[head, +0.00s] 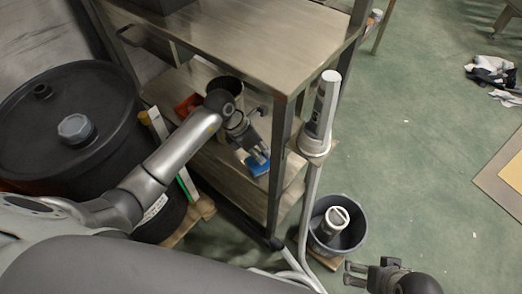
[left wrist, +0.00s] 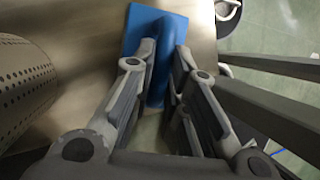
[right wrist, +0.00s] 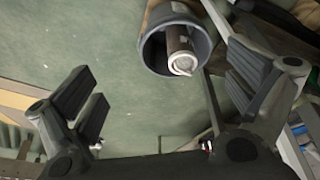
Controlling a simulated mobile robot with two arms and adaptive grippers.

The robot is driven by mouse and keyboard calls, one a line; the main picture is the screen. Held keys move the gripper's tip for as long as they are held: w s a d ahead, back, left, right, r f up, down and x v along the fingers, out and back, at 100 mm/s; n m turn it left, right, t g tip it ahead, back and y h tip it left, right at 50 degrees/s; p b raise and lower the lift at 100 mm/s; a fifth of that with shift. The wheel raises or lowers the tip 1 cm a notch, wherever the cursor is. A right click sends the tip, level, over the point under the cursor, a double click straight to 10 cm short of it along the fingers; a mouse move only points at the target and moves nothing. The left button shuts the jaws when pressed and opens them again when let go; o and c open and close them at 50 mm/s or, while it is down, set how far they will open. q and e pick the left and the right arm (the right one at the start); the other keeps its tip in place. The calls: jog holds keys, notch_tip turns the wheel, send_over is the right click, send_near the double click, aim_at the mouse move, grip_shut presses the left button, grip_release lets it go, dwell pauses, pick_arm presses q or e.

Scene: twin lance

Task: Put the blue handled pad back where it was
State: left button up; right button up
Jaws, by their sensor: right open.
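The blue handled pad (head: 257,165) is at the front edge of the middle shelf (head: 225,168), under the tabletop. My left gripper (head: 250,147) reaches in over it. In the left wrist view, the blue pad (left wrist: 138,25) has its handle between the two fingers of my left gripper (left wrist: 164,62), which close against its sides. I cannot tell whether the pad rests on the shelf or hangs just above it. My right gripper (head: 353,274) is open and empty over the floor at the lower right; it also shows in the right wrist view (right wrist: 170,88).
A perforated metal cylinder (left wrist: 22,80) stands beside the pad, and an orange-red object (head: 187,104) lies further back on the shelf. A shelf post (head: 281,165) and a grey pole device (head: 322,115) stand right of the left gripper. A bucket (head: 357,232) and black drum (head: 65,120) flank the shelving.

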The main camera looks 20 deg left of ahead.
pick_arm(q)
jog(key=o, duration=0.3)
jog(key=shift+o, duration=0.2)
pick_arm(e)
jog(key=shift+f, duration=0.1)
pick_arm(q)
jog(key=shift+r, duration=0.1)
jog(key=p+v, duration=0.1)
jog(key=v, duration=0.6)
jog(key=shift+r+p, duration=0.3)
jog(key=shift+p, duration=0.05)
pick_arm(e)
notch_tip(320, 180, down, 6)
jog(key=shift+w, duration=0.3)
pick_arm(q)
jog(key=shift+a+f, duration=0.1)
pick_arm(e)
jog(key=shift+a, duration=0.1)
